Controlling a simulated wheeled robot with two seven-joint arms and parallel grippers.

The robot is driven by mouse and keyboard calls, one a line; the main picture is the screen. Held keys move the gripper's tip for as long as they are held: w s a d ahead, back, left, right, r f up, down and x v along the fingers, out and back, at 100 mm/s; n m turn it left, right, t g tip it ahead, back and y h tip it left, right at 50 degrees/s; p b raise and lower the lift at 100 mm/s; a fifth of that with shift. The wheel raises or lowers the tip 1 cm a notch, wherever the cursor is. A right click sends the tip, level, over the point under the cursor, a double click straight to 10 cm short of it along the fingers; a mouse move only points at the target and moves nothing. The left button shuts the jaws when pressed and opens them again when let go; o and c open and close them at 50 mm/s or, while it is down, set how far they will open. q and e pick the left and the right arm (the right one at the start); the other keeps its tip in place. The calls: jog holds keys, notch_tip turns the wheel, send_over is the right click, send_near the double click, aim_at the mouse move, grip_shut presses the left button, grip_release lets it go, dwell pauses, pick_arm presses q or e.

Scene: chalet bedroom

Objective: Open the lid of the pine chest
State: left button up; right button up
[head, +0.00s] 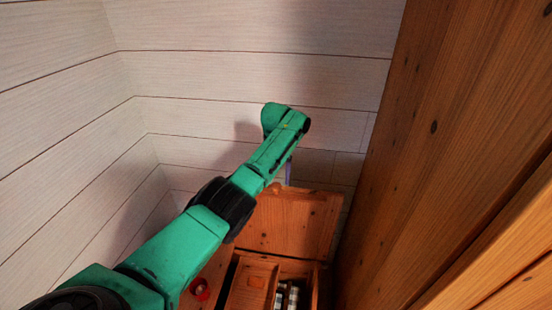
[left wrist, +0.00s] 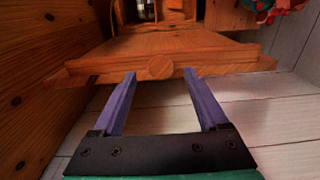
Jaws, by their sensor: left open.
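The pine chest (head: 318,283) stands at the bottom of the head view, and its inside shows. Its lid (head: 290,222) is raised and stands up near the plank wall. In the head view my arm hides most of this gripper. My right gripper is out of view.
Inside the chest are a wooden tray-like part (head: 252,284) and small pale items (head: 288,298). A tall pine panel (head: 440,130) closes off the right side; white plank walls (head: 220,75) stand behind and left.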

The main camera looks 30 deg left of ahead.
pick_arm(q)
notch_tip(320, 180, up, 10)
jog(key=b, duration=0.1)
jog(key=shift+s, duration=0.2)
jog(key=shift+f, duration=0.2)
